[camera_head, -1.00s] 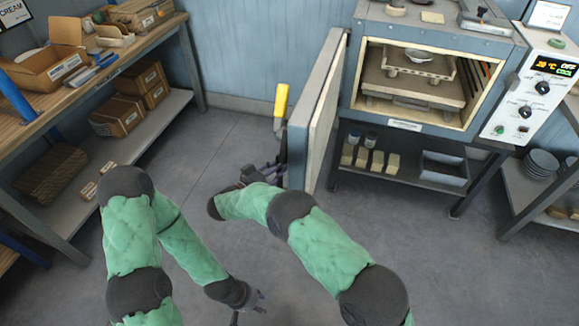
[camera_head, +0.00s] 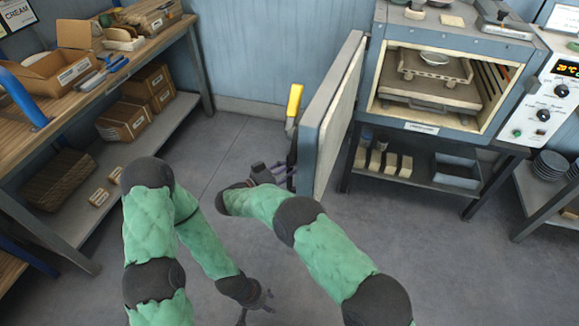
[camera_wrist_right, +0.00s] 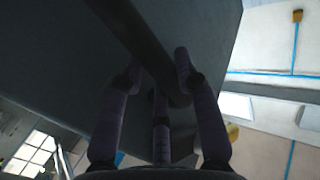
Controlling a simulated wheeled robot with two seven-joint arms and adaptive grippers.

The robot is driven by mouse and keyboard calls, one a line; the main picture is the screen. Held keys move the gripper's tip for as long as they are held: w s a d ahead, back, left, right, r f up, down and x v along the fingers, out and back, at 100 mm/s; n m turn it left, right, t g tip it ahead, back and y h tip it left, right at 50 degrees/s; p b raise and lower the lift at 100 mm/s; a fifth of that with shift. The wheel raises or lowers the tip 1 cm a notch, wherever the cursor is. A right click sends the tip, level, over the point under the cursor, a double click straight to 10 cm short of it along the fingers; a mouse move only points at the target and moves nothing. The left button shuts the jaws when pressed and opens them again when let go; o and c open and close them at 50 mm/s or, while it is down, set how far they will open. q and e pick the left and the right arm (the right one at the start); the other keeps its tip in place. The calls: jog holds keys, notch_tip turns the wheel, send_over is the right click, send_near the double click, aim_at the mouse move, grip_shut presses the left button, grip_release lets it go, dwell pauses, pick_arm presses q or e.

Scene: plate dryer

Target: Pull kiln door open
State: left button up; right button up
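The kiln (camera_head: 455,43) stands at the upper right with its front open. Its thick kiln door (camera_head: 330,125) is swung wide toward me, its pale inner face turned right. My right gripper (camera_head: 272,174) is at the door's outer side, partly hidden by the door edge. In the right wrist view, the right gripper's fingers (camera_wrist_right: 158,78) close around a dark bar handle (camera_wrist_right: 145,40) on the door's grey outer face. My left gripper (camera_head: 262,301) hangs empty over the floor with its fingers spread, away from the door.
A yellow-ended lever (camera_head: 294,101) stands beside the door. A shelf (camera_head: 430,168) under the kiln holds blocks and a bin. A wooden workbench (camera_head: 130,62) with boxes is at left. Floor between bench and door is clear.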

jog(key=o, duration=0.3)
jog(key=shift+w+d+r, duration=0.1)
jog(key=shift+w+d, duration=0.05)
jog(key=shift+w, duration=0.05)
jog(key=shift+r, duration=0.15)
